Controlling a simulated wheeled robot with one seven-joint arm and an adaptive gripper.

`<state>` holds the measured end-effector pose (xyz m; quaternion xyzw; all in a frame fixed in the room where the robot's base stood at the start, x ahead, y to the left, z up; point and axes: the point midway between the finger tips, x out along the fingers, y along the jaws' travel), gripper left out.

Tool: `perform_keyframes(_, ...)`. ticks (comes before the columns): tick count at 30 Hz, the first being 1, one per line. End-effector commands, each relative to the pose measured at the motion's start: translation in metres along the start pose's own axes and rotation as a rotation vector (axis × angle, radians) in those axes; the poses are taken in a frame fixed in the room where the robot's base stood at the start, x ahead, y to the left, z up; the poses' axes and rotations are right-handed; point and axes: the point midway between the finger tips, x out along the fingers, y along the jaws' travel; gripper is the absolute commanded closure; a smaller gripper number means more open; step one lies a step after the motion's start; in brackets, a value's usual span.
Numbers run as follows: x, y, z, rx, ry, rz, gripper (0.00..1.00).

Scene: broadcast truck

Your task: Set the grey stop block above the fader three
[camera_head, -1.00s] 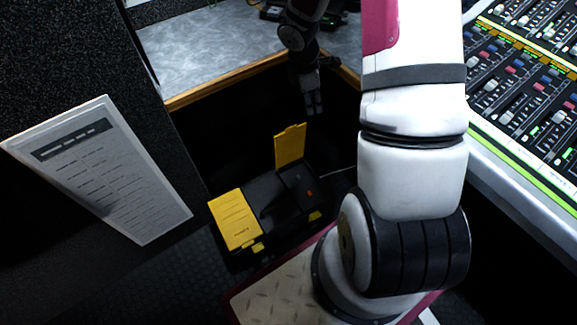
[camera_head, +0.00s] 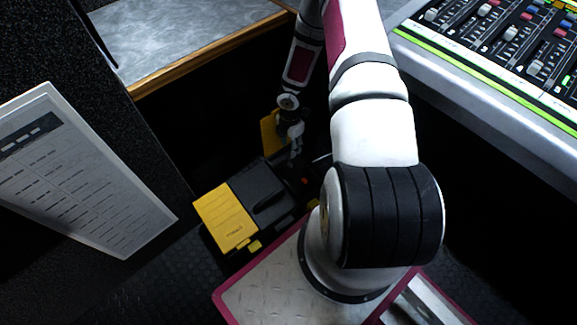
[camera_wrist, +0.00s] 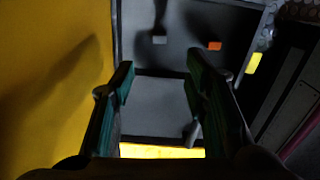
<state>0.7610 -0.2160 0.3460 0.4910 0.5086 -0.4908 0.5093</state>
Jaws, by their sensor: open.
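The small grey stop block (camera_wrist: 159,40) lies on the dark floor of the open toolbox compartment in the wrist view. An orange-red block (camera_wrist: 215,46) lies to its right; it shows as a red spot in the head view (camera_head: 305,181). My gripper (camera_wrist: 160,68) is open and empty, with its fingers pointing into the compartment and the grey block beyond the gap between them. In the head view my gripper (camera_head: 293,145) is low over the toolbox (camera_head: 262,192). The mixing console (camera_head: 500,55) has several faders at upper right; I cannot tell which is fader three.
The toolbox's raised yellow lid (camera_wrist: 55,80) stands close on the left in the wrist view. A yellow piece (camera_wrist: 254,63) is at the compartment's right edge. A grey worktop (camera_head: 185,45) with a wooden edge is behind, and a printed sheet (camera_head: 75,175) is at left.

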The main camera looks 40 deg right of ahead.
Motion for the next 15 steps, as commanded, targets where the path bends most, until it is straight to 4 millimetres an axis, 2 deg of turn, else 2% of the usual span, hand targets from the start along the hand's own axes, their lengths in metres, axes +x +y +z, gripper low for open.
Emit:
perform_keyframes(1,0.015,-0.001,-0.001,0.000,0.001,-0.003,0.58)
perform_keyframes(6,0.045,-0.001,-0.001,0.000,0.001,-0.002,0.58)
perform_keyframes(10,0.059,0.000,0.000,0.001,0.000,-0.001,0.58)
perform_keyframes(15,0.065,0.000,-0.001,0.002,0.001,-0.001,0.58)
